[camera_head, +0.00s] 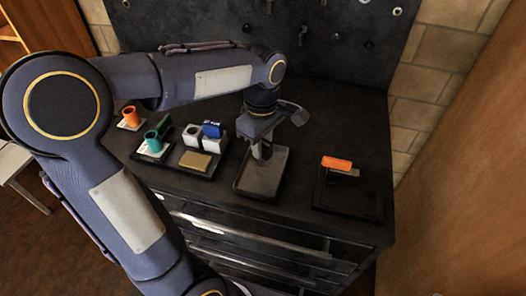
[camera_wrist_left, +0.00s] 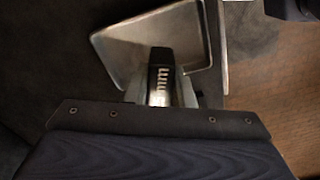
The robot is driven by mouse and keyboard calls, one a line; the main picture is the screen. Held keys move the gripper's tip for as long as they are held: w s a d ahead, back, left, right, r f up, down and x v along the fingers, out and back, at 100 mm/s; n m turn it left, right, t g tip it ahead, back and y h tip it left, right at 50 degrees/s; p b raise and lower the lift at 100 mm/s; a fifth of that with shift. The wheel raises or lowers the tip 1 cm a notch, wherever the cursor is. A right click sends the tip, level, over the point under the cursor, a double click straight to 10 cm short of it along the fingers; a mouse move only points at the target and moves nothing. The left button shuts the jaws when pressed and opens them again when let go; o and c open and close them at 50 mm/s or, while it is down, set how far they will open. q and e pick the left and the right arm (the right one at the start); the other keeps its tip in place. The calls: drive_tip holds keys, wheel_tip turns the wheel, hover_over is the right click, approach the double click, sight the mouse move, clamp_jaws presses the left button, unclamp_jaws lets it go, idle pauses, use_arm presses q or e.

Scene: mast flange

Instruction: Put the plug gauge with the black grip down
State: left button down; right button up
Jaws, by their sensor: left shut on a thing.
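My left gripper (camera_head: 262,152) reaches down over the grey metal tray (camera_head: 258,186) in the middle of the dark bench top. In the left wrist view it is shut on the plug gauge with the black grip (camera_wrist_left: 161,56), a dark piece with a banded silver part. The tray (camera_wrist_left: 118,48) shows behind and below the gauge there. I cannot tell whether the gauge touches the tray floor. In the head view the gripper mostly hides the gauge. My right gripper is not in view.
Left of the tray stand an orange cup (camera_head: 131,114), a green cup (camera_head: 153,140), and a block with a blue piece (camera_head: 212,129) and a brass block (camera_head: 195,160). To the right, an orange-handled thing (camera_head: 337,163) lies on a dark stand (camera_head: 345,203). A dark pegboard (camera_head: 340,62) rises behind.

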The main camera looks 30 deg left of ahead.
use_arm(q)
drive_tip(key=shift+w+f, duration=0.2)
drive_tip(key=shift+f, duration=0.05)
drive_tip(key=f, duration=0.3)
drive_tip(key=shift+w+a+f, duration=0.15)
drive_tip(key=shift+w+a, duration=0.05)
drive_tip(key=shift+w, duration=0.15)
drive_tip(key=shift+f, duration=0.3)
drive_tip(key=shift+f, duration=0.25)
drive_tip(key=c, duration=1.3)
unclamp_jaws()
drive_tip(key=shift+o, duration=0.2)
drive_tip(key=shift+r, duration=0.1)
